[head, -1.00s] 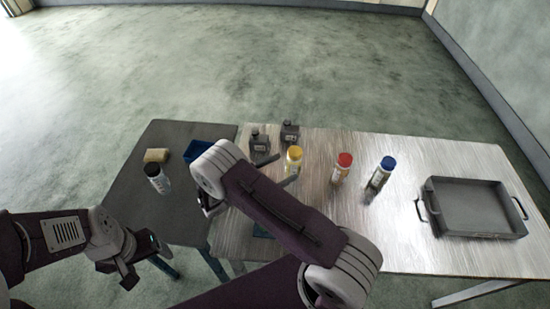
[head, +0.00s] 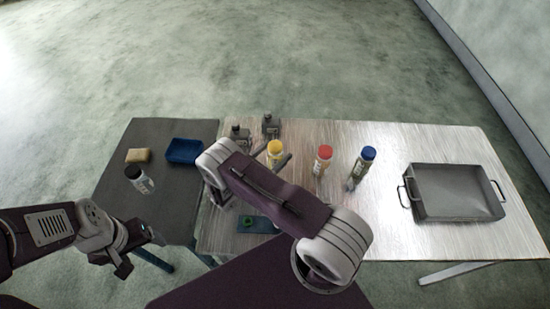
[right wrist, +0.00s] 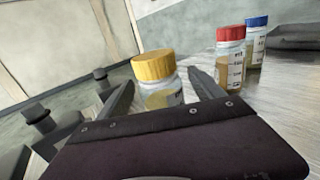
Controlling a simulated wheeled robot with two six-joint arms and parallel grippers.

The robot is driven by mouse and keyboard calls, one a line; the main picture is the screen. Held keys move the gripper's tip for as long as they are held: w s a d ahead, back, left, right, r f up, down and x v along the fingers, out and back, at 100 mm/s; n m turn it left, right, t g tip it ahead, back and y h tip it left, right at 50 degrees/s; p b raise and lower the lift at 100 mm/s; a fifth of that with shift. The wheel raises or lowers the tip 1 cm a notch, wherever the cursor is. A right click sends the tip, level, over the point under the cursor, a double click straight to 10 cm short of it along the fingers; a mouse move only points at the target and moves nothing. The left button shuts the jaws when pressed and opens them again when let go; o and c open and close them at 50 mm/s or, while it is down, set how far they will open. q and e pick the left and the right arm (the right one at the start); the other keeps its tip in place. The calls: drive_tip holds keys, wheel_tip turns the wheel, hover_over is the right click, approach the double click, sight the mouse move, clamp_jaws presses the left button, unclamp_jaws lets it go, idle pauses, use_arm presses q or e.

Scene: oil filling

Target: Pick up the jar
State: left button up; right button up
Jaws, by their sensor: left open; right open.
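A jar with a yellow cap (head: 275,147) stands upright on the light table. In the right wrist view the yellow-capped jar (right wrist: 155,70) shows between the two fingers of my right gripper (right wrist: 160,78), which is open. The jar's lower part is hidden there by the gripper body. A jar with a red cap (head: 323,160) and one with a blue cap (head: 362,166) stand to its right. A dark-capped jar (head: 141,180) stands on the dark table at the left. My left gripper (head: 137,254) is open and empty, in front of the dark table.
Two dark bottles (head: 270,127) stand behind the yellow-capped jar. A grey metal tray (head: 455,212) with handles lies at the right. A blue bin (head: 184,151) and a tan block (head: 138,155) are on the dark table. A small green item (head: 248,222) lies near the front edge.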

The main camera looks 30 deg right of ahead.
drive_tip(key=shift+x, duration=1.2)
drive_tip(key=c, duration=1.6)
drive_tip(key=shift+r, duration=0.15)
wheel_tip(320, 180, up, 4)
drive_tip(key=s+d+r, duration=0.2)
drive_tip(key=s, duration=0.1)
drive_tip(key=s+d+r, duration=0.2)
drive_tip(key=s, duration=0.1)
drive_tip(key=s+d+r, duration=0.1)
drive_tip(key=s+r, duration=0.1)
drive_tip(key=s, duration=0.2)
drive_tip(key=shift+d+r, duration=0.4)
